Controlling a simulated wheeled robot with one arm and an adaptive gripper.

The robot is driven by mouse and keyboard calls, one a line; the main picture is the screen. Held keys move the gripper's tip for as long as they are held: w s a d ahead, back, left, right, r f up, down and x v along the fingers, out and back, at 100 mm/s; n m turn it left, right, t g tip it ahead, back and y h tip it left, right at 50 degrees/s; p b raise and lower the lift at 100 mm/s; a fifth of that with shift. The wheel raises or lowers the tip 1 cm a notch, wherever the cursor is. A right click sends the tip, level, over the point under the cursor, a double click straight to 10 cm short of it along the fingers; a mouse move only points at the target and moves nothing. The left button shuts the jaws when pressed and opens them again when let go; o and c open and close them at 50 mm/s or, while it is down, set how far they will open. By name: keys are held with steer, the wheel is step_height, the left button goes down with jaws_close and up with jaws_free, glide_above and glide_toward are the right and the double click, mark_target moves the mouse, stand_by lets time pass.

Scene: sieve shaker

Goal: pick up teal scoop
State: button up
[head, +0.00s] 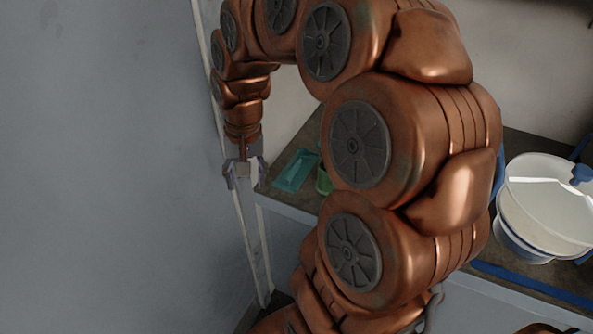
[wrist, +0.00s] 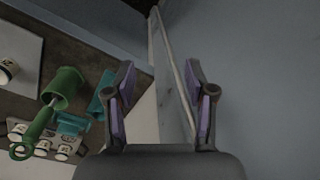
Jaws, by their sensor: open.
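The teal scoop (head: 295,171) lies on the dark tabletop near its left corner in the head view.
A green cup-like scoop (wrist: 66,82) with a ring-ended handle stands beside the teal one; part of it shows in the head view (head: 323,182). Several white labelled cylinders (wrist: 42,147) sit nearby. A white bowl (head: 545,205) is at the right. A wall (head: 100,150) fills the left.

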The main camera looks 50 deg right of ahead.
steer(key=w+d+f+m+t+b, duration=0.1)
steer(key=w+d+f+m, duration=0.1)
steer(key=d, duration=0.4)
steer(key=w+d+f+m+b, duration=0.1)
steer(key=w+d+f+m, duration=0.15)
steer(key=d, duration=0.35)
steer(key=m, duration=0.3)
glide_above(294, 167)
steer(key=f, duration=0.2)
steer(key=shift+s+f+t+b, duration=0.3)
steer(key=shift+f+b, duration=0.05)
steer(key=shift+d+f+h, duration=0.15)
steer(key=shift+d+h, duration=0.1)
steer(key=shift+h, duration=0.05)
steer(key=shift+f, duration=0.35)
steer(key=shift+w+a+f+p, duration=0.15)
steer(key=shift+f+p, duration=0.35)
steer(key=shift+f, duration=1.2)
steer(key=shift+w+a+f+p, duration=0.15)
steer(key=shift+f+p, duration=0.35)
steer(key=shift+f, duration=1.15)
jaws_close()
